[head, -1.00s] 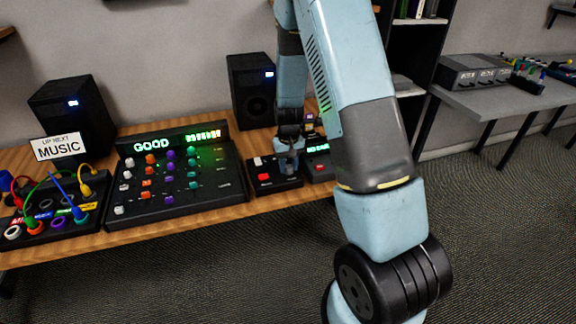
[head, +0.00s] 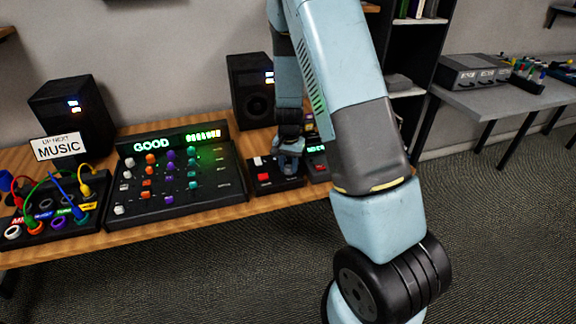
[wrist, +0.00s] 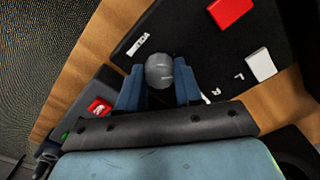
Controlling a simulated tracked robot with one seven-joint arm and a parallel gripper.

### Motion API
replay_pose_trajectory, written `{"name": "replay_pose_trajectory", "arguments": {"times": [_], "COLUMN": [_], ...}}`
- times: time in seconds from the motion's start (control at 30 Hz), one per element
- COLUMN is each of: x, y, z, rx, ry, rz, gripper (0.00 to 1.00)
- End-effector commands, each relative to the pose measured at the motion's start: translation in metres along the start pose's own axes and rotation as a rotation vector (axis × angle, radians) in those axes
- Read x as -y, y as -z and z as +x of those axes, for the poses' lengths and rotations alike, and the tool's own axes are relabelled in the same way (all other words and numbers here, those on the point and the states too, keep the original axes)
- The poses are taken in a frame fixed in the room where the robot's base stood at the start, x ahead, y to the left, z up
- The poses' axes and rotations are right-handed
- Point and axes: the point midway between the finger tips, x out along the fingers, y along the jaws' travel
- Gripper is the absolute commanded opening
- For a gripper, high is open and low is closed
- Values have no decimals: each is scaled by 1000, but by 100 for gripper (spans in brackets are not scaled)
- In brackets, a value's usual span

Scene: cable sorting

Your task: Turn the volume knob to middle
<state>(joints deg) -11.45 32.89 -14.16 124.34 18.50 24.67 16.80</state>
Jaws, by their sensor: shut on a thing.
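The volume knob (wrist: 159,71) is a round grey knob on a black control box (wrist: 205,60), seen from above in the wrist view. My gripper (wrist: 159,88) is shut on the knob, with one blue finger on each side of it. In the head view my gripper (head: 289,160) reaches down onto the right part of the black box (head: 265,184), and the knob is hidden there. The box also carries a red button (wrist: 230,11) and a white button (wrist: 261,64). White markings lie around the knob, too small to read surely.
A mixer (head: 170,190) with a green "GOOD" display stands left of the box. A second small black box (head: 318,166) stands close on the right. Two speakers (head: 251,92) (head: 70,115), a "MUSIC" sign (head: 58,146) and a cable patch box (head: 60,222) share the wooden table.

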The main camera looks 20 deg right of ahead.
Motion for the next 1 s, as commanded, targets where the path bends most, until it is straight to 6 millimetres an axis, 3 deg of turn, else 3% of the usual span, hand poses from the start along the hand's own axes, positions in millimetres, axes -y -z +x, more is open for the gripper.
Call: {"name": "replay_pose_trajectory", "arguments": {"times": [0.6, 1.0], "x": [2, 2], "y": [-2, -2], "z": [1, 1], "rx": [3, 2], "ry": [-1, 0], "rz": [579, 863], "gripper": [4, 4]}}
